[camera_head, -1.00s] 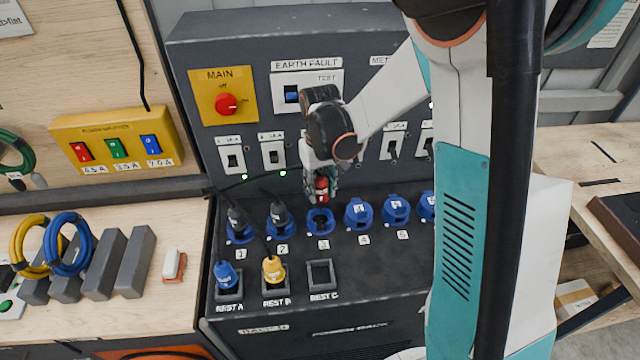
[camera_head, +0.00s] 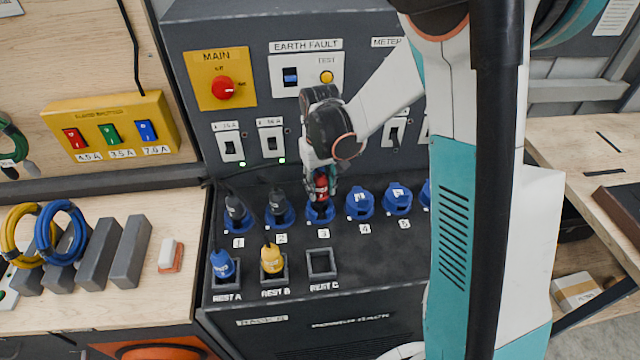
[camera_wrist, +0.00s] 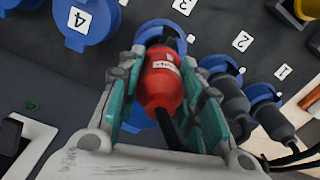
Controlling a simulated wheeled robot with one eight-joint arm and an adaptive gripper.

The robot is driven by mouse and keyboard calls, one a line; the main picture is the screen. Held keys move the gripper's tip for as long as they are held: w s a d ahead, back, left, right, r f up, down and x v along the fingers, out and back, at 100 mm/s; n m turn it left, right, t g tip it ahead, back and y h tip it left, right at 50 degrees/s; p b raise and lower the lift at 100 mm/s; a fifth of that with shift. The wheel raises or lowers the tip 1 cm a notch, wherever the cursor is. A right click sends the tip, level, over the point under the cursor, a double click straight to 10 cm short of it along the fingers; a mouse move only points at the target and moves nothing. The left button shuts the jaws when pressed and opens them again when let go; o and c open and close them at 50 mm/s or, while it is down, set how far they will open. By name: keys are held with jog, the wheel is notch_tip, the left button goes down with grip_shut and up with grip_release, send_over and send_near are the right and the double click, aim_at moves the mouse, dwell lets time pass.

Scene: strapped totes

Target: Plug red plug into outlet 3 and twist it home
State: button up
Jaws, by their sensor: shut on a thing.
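My gripper (camera_head: 320,187) is shut on the red plug (camera_head: 321,186), with the plug pointing down at outlet 3 (camera_head: 318,217). In the wrist view the red plug (camera_wrist: 162,82) sits between the two teal-padded fingers (camera_wrist: 166,108), its black cable trailing back. The plug's front end is at the blue ring of outlet 3 (camera_wrist: 160,30); I cannot tell how deep it sits or how it is turned. The number 3 label shows just in front of the outlet.
Dark plugs stand in outlets 1 (camera_head: 236,210) and 2 (camera_head: 278,207), close to my gripper. Outlets 4 (camera_head: 360,203) and 5 (camera_head: 397,198) have lids. A blue plug (camera_head: 222,264) is in rest A, a yellow plug (camera_head: 272,258) in rest B; rest C (camera_head: 321,263) is empty.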

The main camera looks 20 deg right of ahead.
jog(key=shift+f+b, duration=1.7)
jog(key=shift+f, duration=0.3)
dwell(1.1)
jog(key=shift+m+b, duration=0.4)
jog(key=shift+m, duration=1.1)
jog(key=shift+m, duration=0.7)
jog(key=shift+m+b, duration=0.4)
jog(key=shift+m, duration=0.3)
grip_shut()
